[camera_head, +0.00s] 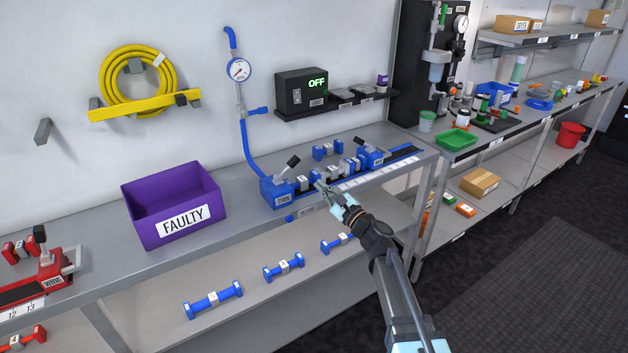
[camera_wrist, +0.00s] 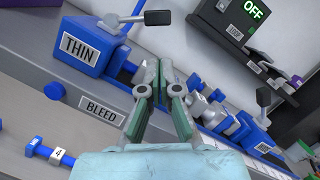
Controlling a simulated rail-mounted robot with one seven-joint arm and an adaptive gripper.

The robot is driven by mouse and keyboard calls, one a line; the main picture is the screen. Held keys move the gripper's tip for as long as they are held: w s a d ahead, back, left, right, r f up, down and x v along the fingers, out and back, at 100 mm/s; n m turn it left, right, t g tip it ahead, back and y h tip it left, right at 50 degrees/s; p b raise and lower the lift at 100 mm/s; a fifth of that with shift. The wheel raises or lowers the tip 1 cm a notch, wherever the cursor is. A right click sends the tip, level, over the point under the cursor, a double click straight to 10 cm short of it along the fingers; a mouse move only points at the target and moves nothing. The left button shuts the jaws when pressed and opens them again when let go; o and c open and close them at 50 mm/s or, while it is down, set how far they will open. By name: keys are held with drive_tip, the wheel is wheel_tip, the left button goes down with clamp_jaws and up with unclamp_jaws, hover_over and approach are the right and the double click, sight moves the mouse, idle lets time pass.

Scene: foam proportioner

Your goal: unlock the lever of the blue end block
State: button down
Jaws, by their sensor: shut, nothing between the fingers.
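A blue end block marked THIN (camera_head: 277,193) stands at the left end of the blue rail. Its lever (camera_head: 290,164) has a black handle and tilts up to the right. In the wrist view the THIN block (camera_wrist: 82,48) is upper left, with the black-handled lever (camera_wrist: 157,18) beyond my fingertips. A second blue block (camera_head: 374,158) with a lever (camera_head: 361,143) stands at the rail's right end; it also shows in the wrist view (camera_wrist: 252,136). My gripper (camera_head: 321,187) is shut and empty, just right of the THIN block and over the rail's front. I cannot tell whether it touches anything.
Several small blue and grey parts (camera_head: 335,171) sit on the rail between the blocks. A BLEED label (camera_wrist: 101,110) and blue knob (camera_wrist: 54,90) are on the bench front. A purple FAULTY bin (camera_head: 172,208) stands left. A black box reading OFF (camera_head: 303,90) is on the shelf behind.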

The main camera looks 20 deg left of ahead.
drive_tip(key=p+x, duration=0.2)
drive_tip(key=x, duration=0.7)
drive_tip(key=shift+w+a, duration=0.15)
drive_tip(key=shift+a, duration=0.05)
